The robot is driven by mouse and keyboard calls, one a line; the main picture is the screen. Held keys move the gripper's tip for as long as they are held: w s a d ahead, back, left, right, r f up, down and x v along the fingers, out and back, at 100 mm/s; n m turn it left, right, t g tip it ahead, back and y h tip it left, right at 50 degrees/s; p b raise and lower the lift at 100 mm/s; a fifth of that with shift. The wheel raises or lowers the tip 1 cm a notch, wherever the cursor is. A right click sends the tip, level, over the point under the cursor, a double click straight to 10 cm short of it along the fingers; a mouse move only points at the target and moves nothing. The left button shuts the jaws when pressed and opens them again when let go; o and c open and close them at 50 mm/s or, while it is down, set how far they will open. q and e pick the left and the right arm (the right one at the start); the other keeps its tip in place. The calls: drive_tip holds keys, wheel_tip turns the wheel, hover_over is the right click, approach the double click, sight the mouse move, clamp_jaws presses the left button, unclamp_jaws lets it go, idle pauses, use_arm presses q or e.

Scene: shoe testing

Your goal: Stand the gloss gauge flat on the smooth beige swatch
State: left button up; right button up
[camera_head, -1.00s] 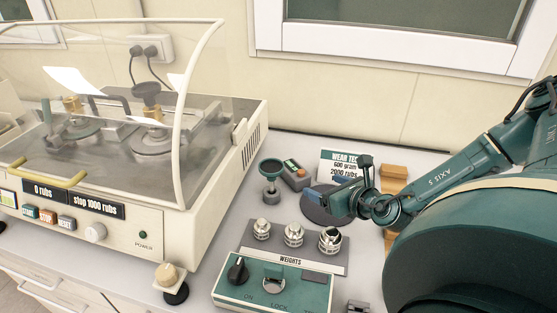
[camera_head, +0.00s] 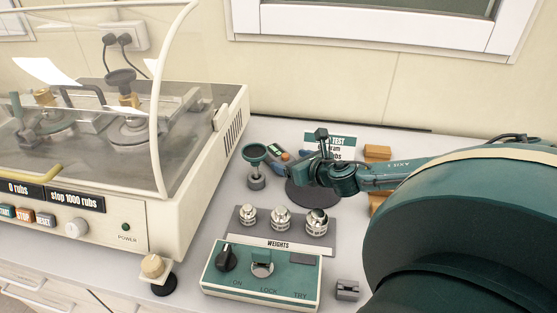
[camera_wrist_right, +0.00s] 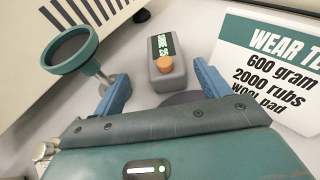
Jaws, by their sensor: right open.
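The gloss gauge (camera_head: 278,153) is a small grey block with a green display and an orange button. It lies on the bench beside a teal-rimmed funnel stand. In the right wrist view the gauge (camera_wrist_right: 170,72) is ahead of my right gripper (camera_wrist_right: 163,88), roughly in line with the gap between its blue fingers. My right gripper (camera_head: 300,170) is open and empty, and partly covers the gauge in the head view. I cannot pick out the smooth beige swatch for certain. My left gripper is not in view.
The funnel stand (camera_head: 255,165) is close left of the gauge. A wear test sign (camera_wrist_right: 268,75) stands to its right. A dark disc (camera_head: 298,196) lies below my right gripper. The weights rack (camera_head: 245,238), control box (camera_head: 222,287) and covered rub machine (camera_head: 190,215) crowd the bench.

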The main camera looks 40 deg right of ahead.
sight(285, 155)
drive_tip(key=shift+d+r+p+x, duration=0.1)
drive_tip(key=shift+d+p+x, duration=0.1)
drive_tip(key=shift+x, duration=0.55)
drive_tip(key=shift+d+r+p+x, duration=0.1)
drive_tip(key=shift+p+x, duration=0.05)
drive_tip(key=shift+x, duration=0.65)
drive_tip(key=shift+d+r+p+x, duration=0.1)
drive_tip(key=shift+p+x, duration=0.1)
drive_tip(key=shift+x, duration=0.55)
drive_tip(key=shift+w+f, duration=0.25)
drive_tip(key=shift+w, duration=0.25)
drive_tip(key=shift+c, duration=0.2)
drive_tip(key=shift+r, duration=0.1)
drive_tip(key=c, duration=1.2)
